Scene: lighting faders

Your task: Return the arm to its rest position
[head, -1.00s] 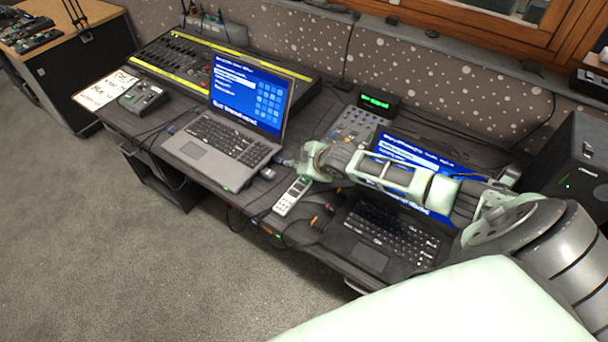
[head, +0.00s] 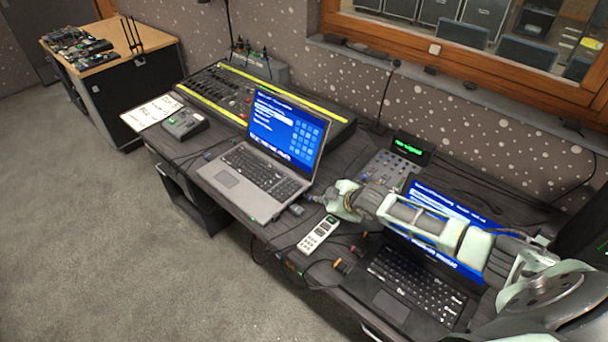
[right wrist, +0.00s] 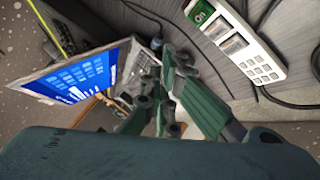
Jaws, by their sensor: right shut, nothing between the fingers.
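My right arm reaches in from the right in the head view, over the black laptop (head: 418,285). My right gripper (head: 332,200) is shut and empty. It hangs above the desk between the grey laptop (head: 255,172) and the small mixer (head: 383,172), just beyond the white keypad device (head: 318,235). In the right wrist view, the shut fingers of the right gripper (right wrist: 163,75) point toward the grey laptop's screen (right wrist: 88,75), with the white keypad device (right wrist: 235,45) to their right. I see no contact. My left gripper is not in view.
A lighting console (head: 225,100) with faders and yellow strips stands at the back left. A control box (head: 185,124) and a handwritten sheet (head: 150,112) lie at the desk's left end. A small green display (head: 408,150) stands behind the mixer. Open carpet (head: 120,240) lies at the left.

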